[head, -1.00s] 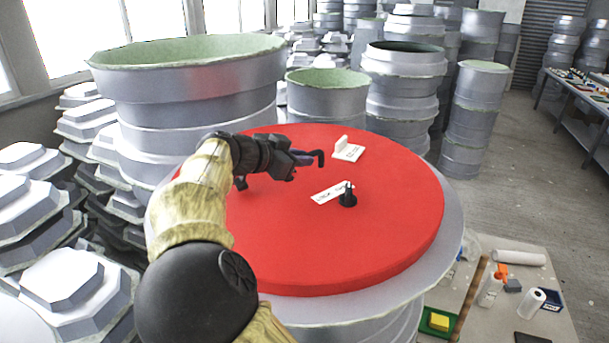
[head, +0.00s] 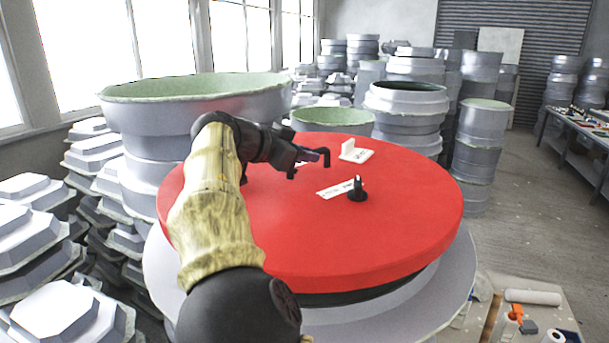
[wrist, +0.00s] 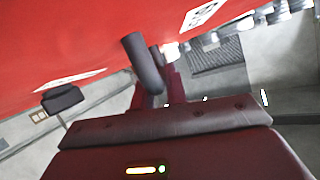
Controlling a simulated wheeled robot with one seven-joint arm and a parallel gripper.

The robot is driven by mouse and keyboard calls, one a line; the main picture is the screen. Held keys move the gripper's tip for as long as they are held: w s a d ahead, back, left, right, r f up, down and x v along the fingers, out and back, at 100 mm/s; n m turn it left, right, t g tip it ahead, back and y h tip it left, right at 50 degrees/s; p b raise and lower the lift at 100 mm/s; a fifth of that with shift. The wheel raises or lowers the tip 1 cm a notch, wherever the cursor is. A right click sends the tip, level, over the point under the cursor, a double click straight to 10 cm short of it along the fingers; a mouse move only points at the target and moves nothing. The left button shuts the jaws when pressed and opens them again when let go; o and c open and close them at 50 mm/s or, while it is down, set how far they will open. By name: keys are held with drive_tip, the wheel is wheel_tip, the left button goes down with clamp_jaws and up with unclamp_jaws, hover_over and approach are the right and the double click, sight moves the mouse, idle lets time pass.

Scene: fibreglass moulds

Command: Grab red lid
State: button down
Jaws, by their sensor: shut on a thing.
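The red lid (head: 400,235) is a large round disc above a grey mould (head: 453,270). A dark gap shows under its front edge, so it sits raised off the mould's rim there. A black knob (head: 357,190) stands on its top beside a white label (head: 336,189). My gripper (head: 308,163) is over the lid's left-centre and is shut. In the wrist view, the red surface fills the top and a dark cylindrical post (wrist: 143,62) stands at my gripper (wrist: 152,90). My gripper appears shut on the lid by this post, though the contact is partly hidden.
A wide mould with a greenish rim (head: 195,87) stands close behind left. Stacked angular moulds (head: 55,310) crowd the left. More stacked round moulds (head: 405,115) stand behind. A low table with a white roll (head: 533,297) is at front right. Open floor (head: 530,220) lies right.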

drive_tip(key=shift+r, duration=1)
drive_tip(key=shift+d, duration=0.15)
